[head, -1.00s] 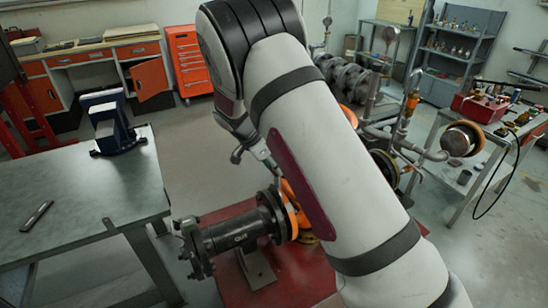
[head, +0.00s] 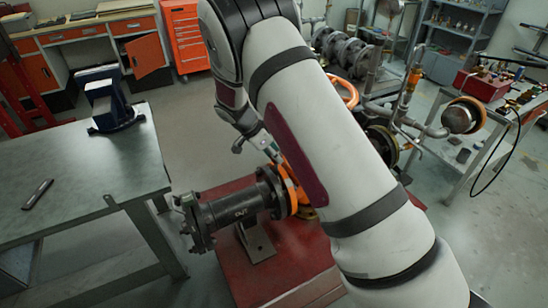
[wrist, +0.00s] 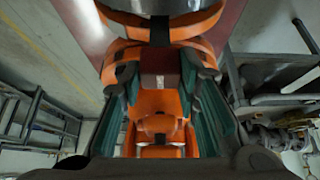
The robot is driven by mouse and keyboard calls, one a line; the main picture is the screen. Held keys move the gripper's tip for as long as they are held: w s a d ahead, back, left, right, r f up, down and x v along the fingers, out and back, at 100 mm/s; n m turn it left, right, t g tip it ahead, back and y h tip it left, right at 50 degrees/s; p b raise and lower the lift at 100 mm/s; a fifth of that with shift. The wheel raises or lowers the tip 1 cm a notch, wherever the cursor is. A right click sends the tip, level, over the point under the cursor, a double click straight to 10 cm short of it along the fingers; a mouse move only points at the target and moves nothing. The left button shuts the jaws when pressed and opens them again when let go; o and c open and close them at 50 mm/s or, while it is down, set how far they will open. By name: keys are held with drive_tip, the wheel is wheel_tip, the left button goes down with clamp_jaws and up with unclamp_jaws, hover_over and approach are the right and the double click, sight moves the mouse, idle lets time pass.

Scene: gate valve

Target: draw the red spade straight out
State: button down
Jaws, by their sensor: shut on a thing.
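In the wrist view, the red spade (wrist: 160,80) shows as a dark red block between my fingertips, in front of the orange valve body (wrist: 158,125). My gripper (wrist: 161,66) is shut on it, one dark fingertip on each side. How far the spade sits in the flange gap cannot be told. In the head view, the dark pipe spool (head: 232,208) meets the orange valve flange (head: 289,190). Part of my gripper (head: 270,150) shows just above this joint. My arm hides much of the valve, and the spade cannot be made out there.
The spool rests on a stand on a red base plate (head: 265,262). A grey bench (head: 85,185) with a blue vise (head: 110,100) stands at left. Pipework with an orange handwheel (head: 345,90) is close behind my arm. A table with a red box (head: 481,84) is at right.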

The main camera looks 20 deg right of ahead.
wheel_tip(320, 180, up, 13)
drive_tip(key=p, duration=0.1)
idle(1.1)
drive_tip(key=shift+s+f, duration=0.1)
idle(0.4)
